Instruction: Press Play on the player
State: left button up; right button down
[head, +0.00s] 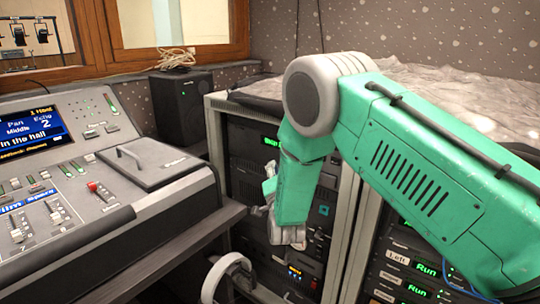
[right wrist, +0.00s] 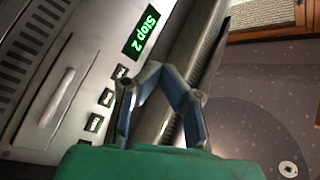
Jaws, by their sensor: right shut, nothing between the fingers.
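The player (head: 252,137) is a dark unit high in the rack, with a green display partly hidden by my right arm in the head view. In the right wrist view the player (right wrist: 84,65) has a silver front, tilted in the picture, with a green display (right wrist: 139,35) reading "Stop 2". A row of small dark buttons (right wrist: 107,97) with pale marks runs below the display; the marks are too small to read. My right gripper (head: 268,186) is shut and empty in front of the rack. In the right wrist view its fingertips (right wrist: 158,68) overlap the panel's edge near the buttons; contact cannot be told. My left gripper is not in view.
A second rack (head: 400,262) with green "Run" displays is at lower right. A grey cover (head: 440,88) lies over the racks.

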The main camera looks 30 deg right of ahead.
jog(key=shift+w+r, duration=0.3)
jog(key=shift+r, duration=0.05)
jog(key=w+d+b, duration=0.1)
jog(key=w+d, duration=0.2)
jog(key=d, duration=0.5)
jog(key=shift+w+b, duration=0.25)
jog(key=shift+b, duration=0.15)
dwell(1.3)
jog(key=shift+w+d, duration=0.1)
jog(key=shift+d, duration=0.25)
